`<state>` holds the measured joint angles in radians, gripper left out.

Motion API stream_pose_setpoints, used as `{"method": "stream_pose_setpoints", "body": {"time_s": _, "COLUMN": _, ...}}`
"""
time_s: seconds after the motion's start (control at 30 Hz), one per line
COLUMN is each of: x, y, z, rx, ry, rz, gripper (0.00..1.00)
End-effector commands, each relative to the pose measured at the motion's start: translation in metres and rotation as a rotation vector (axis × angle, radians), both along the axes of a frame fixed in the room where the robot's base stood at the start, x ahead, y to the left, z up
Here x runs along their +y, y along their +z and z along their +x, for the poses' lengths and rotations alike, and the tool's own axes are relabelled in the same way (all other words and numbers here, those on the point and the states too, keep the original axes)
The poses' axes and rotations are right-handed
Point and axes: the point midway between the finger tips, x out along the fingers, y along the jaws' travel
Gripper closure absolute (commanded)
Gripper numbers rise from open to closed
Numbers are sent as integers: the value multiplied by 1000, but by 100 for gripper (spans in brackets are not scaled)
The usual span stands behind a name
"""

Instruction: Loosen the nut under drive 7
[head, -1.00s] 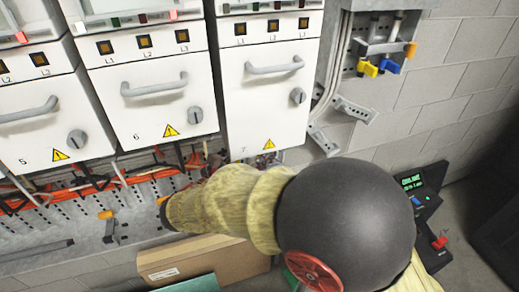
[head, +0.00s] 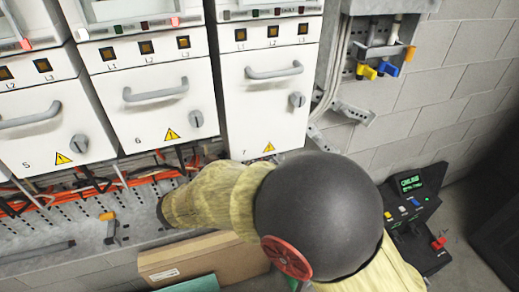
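The drive 7 cabinet (head: 266,95) is the rightmost white unit in the head view, with a grey handle (head: 273,70) and a rotary knob (head: 297,99). The nut under it cannot be made out; my arm covers much of the area below the cabinet. My arm, in a yellowish sleeve with a large dark round joint, reaches in from the lower right toward the cable tray (head: 75,212) under drives 6 and 7. My gripper is hidden behind the arm.
Drives 5 (head: 40,125) and 6 (head: 155,100) stand to the left, with orange cables (head: 85,188) below. A cardboard box (head: 200,257) lies at the bottom. A control box with a green display (head: 410,184) is at the right.

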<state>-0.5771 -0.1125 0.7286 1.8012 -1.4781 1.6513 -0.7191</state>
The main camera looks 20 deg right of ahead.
Motion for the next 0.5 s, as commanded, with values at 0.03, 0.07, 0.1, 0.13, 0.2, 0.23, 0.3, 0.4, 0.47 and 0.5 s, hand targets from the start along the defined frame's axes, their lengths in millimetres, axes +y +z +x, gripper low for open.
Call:
{"method": "stream_pose_setpoints", "body": {"time_s": 0.03, "x": 1, "y": 3, "z": 2, "rx": 3, "ry": -26, "rz": -1, "gripper": 100}}
{"method": "stream_pose_setpoints", "body": {"time_s": 0.07, "x": 1, "y": 3, "z": 2, "rx": 3, "ry": -43, "rz": -1, "gripper": 100}}
{"method": "stream_pose_setpoints", "body": {"time_s": 0.1, "x": 1, "y": 3, "z": 2, "rx": 4, "ry": -65, "rz": -2, "gripper": 100}}
{"method": "stream_pose_setpoints", "body": {"time_s": 0.13, "x": 1, "y": 3, "z": 2, "rx": 4, "ry": -81, "rz": -2, "gripper": 100}}
{"method": "stream_pose_setpoints", "body": {"time_s": 0.2, "x": 1, "y": 4, "z": 2, "rx": 3, "ry": -119, "rz": -1, "gripper": 100}}
{"method": "stream_pose_setpoints", "body": {"time_s": 0.23, "x": 1, "y": 3, "z": 3, "rx": 3, "ry": -133, "rz": -1, "gripper": 100}}
{"method": "stream_pose_setpoints", "body": {"time_s": 0.3, "x": 1, "y": 3, "z": 3, "rx": 1, "ry": -164, "rz": -1, "gripper": 100}}
{"method": "stream_pose_setpoints", "body": {"time_s": 0.4, "x": 1, "y": 2, "z": 3, "rx": 1, "ry": -192, "rz": -1, "gripper": 100}}
{"method": "stream_pose_setpoints", "body": {"time_s": 0.47, "x": 1, "y": 2, "z": 3, "rx": 1, "ry": -204, "rz": -1, "gripper": 100}}
{"method": "stream_pose_setpoints", "body": {"time_s": 0.5, "x": 1, "y": 2, "z": 3, "rx": 0, "ry": -208, "rz": -1, "gripper": 100}}
